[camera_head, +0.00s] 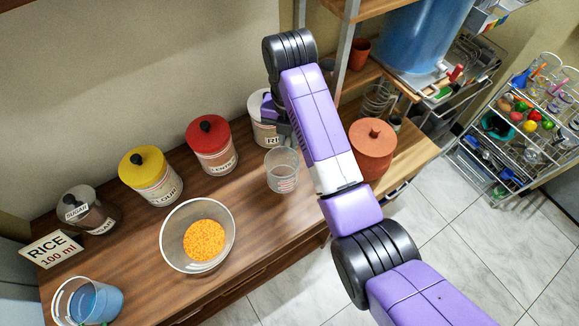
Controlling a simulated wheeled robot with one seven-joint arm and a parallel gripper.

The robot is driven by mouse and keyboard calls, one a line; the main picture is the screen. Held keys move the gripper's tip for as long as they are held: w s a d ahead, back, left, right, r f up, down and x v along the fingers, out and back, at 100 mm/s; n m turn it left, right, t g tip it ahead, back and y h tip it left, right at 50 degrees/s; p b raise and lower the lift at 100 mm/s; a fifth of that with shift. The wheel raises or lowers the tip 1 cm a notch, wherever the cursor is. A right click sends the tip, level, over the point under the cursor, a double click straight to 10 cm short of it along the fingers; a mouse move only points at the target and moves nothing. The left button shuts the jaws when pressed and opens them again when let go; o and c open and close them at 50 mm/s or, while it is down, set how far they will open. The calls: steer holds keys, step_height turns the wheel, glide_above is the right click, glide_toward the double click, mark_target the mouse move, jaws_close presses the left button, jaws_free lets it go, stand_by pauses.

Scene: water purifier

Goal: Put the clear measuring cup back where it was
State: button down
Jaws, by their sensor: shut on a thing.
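The clear measuring cup (282,172) is right of the middle of the wooden counter, in front of the white canister, and looks upright and empty. My gripper (284,134) is at the cup's back rim, reaching down from the upper side, and is shut on it. My purple arm hides part of the gripper and the fingertips are hard to make out. I cannot tell whether the cup's base touches the counter.
A clear bowl (170,248) with orange grains stands to the left. Behind are red (211,146), yellow (150,177) and white (264,122) canisters. A terracotta pot (372,150) stands right of my arm. A rice sign (50,249) and blue cup (94,303) are far left.

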step_height(320, 180, down, 2)
steer(key=shift+f+b, duration=0.25)
steer(key=shift+b, duration=0.3)
steer(key=shift+f+p, duration=0.35)
steer(key=shift+p, duration=0.1)
steer(key=shift+f+p, duration=0.35)
steer(key=shift+f, duration=3.3)
steer(key=shift+f, duration=0.1)
steer(key=c, duration=1.5)
jaws_free()
steer(key=shift+o, duration=0.2)
step_height(320, 180, up, 11)
steer(key=shift+r+p, duration=0.15)
steer(key=shift+p, duration=0.25)
steer(key=shift+r+p, duration=0.5)
